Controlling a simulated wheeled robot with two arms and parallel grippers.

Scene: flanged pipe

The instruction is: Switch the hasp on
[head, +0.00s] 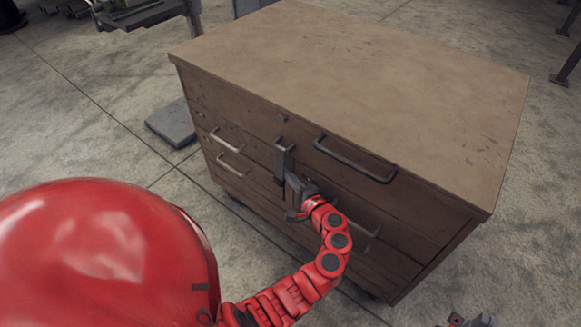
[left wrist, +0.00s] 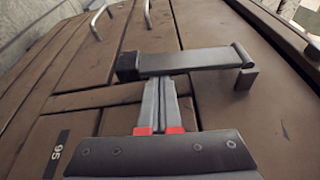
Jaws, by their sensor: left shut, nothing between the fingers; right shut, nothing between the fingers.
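The hasp (head: 284,157) is a dark metal bar on the front of the wooden cabinet, between the drawer handles. In the left wrist view the hasp (left wrist: 190,62) lies across the front, with a dark block at its left end and a bent lug at its right end. My left gripper (head: 291,181) is shut and empty, right at the hasp. In the left wrist view its fingertips (left wrist: 160,80) meet the bar's edge near the dark block; I cannot tell whether they touch it. My right gripper (head: 470,321) shows only partly at the bottom right edge, shut and away from the cabinet.
The brown cabinet (head: 360,70) has a bare flat top. A dark drawer handle (head: 355,160) sticks out right of the hasp, and lighter handles (head: 228,140) are on the left. A grey slab (head: 172,122) lies on the floor to the left.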

